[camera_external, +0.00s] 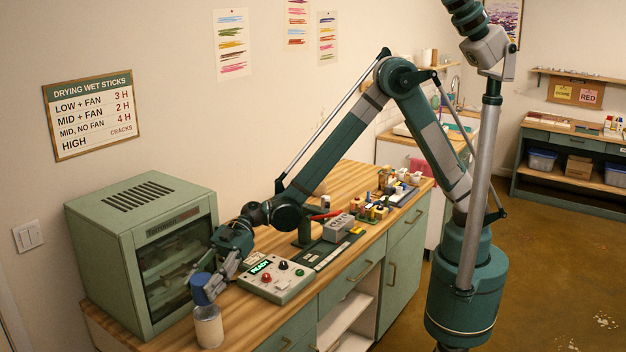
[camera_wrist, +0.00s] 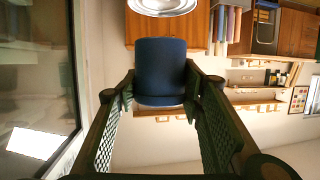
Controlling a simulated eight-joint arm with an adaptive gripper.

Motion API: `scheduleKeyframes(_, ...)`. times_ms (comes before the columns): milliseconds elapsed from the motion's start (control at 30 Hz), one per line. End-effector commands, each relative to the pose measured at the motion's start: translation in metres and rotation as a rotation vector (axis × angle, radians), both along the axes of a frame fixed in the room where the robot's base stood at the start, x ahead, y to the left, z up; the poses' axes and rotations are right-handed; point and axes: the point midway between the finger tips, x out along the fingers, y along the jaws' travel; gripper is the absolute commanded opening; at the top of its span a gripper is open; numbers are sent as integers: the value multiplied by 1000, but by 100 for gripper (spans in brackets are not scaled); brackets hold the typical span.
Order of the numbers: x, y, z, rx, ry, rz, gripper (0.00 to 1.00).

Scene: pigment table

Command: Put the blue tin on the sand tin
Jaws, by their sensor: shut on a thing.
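The blue tin (camera_external: 204,291) is in my gripper (camera_external: 213,283), above the front left part of the bench. It looks tilted in the external view. In the wrist view the blue tin (camera_wrist: 161,72) sits between the fingers of my gripper (camera_wrist: 160,92), which are shut on its sides. The sand tin (camera_external: 208,328) stands upright on the bench just below the blue tin. A pale, shiny round top (camera_wrist: 163,5), apparently the sand tin's, shows at the upper edge of the wrist view. A gap separates it from the blue tin there.
A green drying oven (camera_external: 140,250) with a glass door stands close on the left. A control box (camera_external: 276,279) with a lit display and knobs lies to the right of the tins. Jars and small items (camera_external: 375,207) crowd the bench farther back. The bench's front edge is near the sand tin.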

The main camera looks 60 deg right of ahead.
Motion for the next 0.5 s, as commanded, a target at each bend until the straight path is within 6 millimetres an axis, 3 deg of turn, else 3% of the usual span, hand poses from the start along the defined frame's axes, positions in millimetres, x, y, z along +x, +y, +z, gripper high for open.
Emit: scheduleKeyframes(500,0,0,-11,0,0,0,24)
